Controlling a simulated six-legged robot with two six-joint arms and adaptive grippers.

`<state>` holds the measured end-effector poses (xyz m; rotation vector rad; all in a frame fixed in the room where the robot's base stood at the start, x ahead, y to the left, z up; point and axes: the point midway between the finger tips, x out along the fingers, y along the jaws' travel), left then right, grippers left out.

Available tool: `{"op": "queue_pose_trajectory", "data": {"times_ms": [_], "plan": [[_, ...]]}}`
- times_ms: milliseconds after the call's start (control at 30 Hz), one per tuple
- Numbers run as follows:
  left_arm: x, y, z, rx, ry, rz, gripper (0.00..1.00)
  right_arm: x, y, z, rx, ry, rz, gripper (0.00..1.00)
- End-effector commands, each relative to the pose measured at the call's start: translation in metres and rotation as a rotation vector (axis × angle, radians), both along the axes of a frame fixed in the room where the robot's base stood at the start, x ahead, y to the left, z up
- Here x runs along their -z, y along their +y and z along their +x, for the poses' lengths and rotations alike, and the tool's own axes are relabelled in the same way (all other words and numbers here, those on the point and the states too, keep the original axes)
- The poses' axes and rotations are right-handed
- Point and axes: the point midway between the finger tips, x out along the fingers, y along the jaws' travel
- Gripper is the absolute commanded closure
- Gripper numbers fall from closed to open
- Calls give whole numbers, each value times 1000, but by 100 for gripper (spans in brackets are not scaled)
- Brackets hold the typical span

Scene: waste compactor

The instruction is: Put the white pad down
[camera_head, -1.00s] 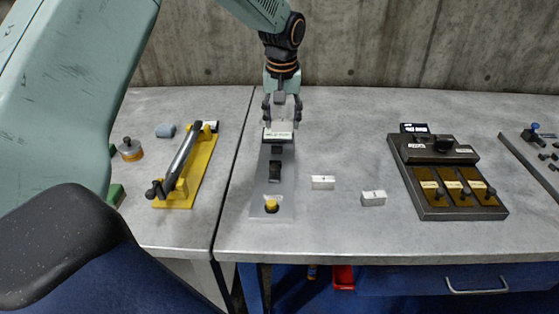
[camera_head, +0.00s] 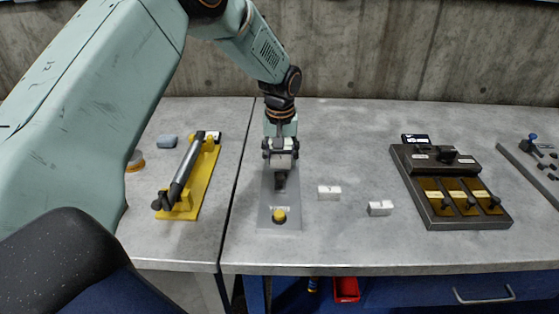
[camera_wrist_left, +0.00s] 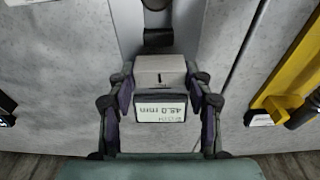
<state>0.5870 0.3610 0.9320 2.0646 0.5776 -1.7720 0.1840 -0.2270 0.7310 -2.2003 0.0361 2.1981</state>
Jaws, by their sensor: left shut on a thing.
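The white pad (camera_wrist_left: 160,70), a small pale block with a short dark mark, is between the fingers of my left gripper (camera_wrist_left: 160,82) in the left wrist view. In the head view my left gripper (camera_head: 280,152) is shut on it over the far part of a grey plate (camera_head: 292,212) with a yellow knob. A small display (camera_wrist_left: 162,108) reading 45.0 mm shows beside the pad in the wrist view. The gripper hides the plate's far end in the head view. I cannot tell whether the pad touches anything below. My right gripper is not in view.
Two similar white blocks (camera_head: 329,193) (camera_head: 380,208) lie on the bench to the right. Further right is a dark box with amber bays (camera_head: 437,188). A yellow stand (camera_head: 203,178) with a dark bar is on the left, past the bench seam.

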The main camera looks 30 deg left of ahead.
Motion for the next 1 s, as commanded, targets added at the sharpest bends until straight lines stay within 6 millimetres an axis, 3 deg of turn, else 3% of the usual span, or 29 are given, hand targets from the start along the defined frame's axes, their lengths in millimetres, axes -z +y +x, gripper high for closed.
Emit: {"op": "queue_pose_trajectory", "data": {"times_ms": [100, 467, 500, 767, 1000], "plan": [[13, 0, 0, 1, -1, 1, 86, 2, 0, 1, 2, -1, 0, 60], [16, 1, -1, 1, 0, 0, 86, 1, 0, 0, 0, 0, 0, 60], [16, 1, -1, 1, 0, 0, 48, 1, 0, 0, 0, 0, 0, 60], [16, 1, -1, 1, 0, 0, 26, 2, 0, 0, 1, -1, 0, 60], [16, 1, -1, 0, 0, 0, 26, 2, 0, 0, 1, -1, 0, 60]]}}
